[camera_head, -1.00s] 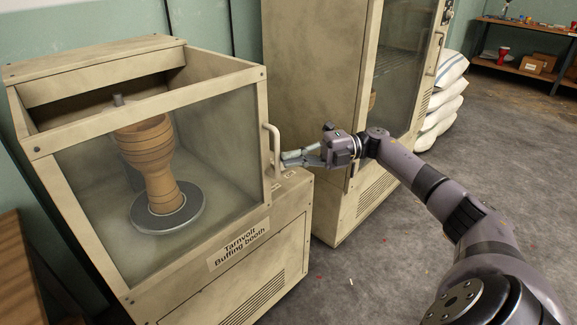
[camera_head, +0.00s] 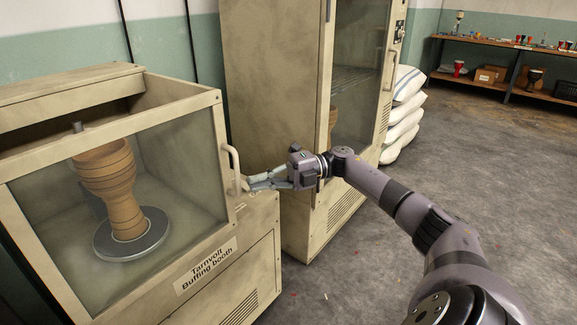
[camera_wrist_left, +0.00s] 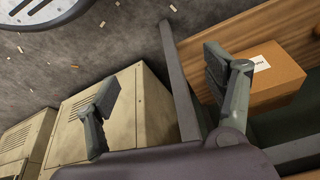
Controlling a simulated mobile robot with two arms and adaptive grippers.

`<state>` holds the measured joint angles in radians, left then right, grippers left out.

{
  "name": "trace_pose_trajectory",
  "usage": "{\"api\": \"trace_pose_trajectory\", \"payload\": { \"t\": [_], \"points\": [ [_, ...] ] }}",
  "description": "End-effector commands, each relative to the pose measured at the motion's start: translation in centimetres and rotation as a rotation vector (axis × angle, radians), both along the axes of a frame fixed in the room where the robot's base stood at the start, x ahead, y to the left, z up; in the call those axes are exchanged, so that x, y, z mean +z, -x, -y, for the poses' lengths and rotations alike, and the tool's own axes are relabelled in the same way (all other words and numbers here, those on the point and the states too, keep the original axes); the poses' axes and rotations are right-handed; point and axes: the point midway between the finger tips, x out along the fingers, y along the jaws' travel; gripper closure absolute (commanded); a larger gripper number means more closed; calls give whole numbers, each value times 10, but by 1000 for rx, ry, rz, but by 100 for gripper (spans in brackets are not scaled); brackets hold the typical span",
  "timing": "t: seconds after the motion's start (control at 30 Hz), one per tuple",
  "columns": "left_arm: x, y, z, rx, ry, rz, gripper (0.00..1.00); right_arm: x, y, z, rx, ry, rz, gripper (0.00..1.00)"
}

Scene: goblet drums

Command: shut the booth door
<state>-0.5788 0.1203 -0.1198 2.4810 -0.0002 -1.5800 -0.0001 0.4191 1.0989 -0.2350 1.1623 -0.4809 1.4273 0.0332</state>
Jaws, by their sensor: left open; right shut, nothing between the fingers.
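The buffing booth (camera_head: 250,265) stands at the left, with its name on the front. Its glass door (camera_head: 185,165) has a cream frame and a pale upright bar handle (camera_head: 232,165) at the right edge. The door appears to lie flush with the booth front, with no clear gap. My right gripper (camera_head: 250,184) is shut and empty, its fingertips beside the lower end of the handle; whether they touch it is unclear. In the left wrist view my left gripper (camera_wrist_left: 165,95) is open and empty, away from the door.
A wooden goblet drum (camera_head: 118,195) stands on a round metal plate (camera_head: 130,240) inside the booth. A tall glass-doored cabinet (camera_head: 270,90) stands close to the right, then stacked white sacks (camera_head: 403,110). A shelf (camera_head: 500,45) is at the back. Floor at right is clear.

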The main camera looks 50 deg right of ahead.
Motion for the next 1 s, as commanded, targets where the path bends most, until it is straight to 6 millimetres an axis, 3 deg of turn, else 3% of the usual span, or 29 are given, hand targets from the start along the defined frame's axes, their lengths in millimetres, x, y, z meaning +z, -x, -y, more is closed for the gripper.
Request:
{"api": "trace_pose_trajectory", "payload": {
  "t": [0.73,1.0],
  "points": [
    [-15,0,0,0,0,-1,24,-1,-20,75,-4,-4,2,100],
    [-5,-54,17,-21,52,246,24,-2,-24,92,-5,1,3,100]
  ]
}}
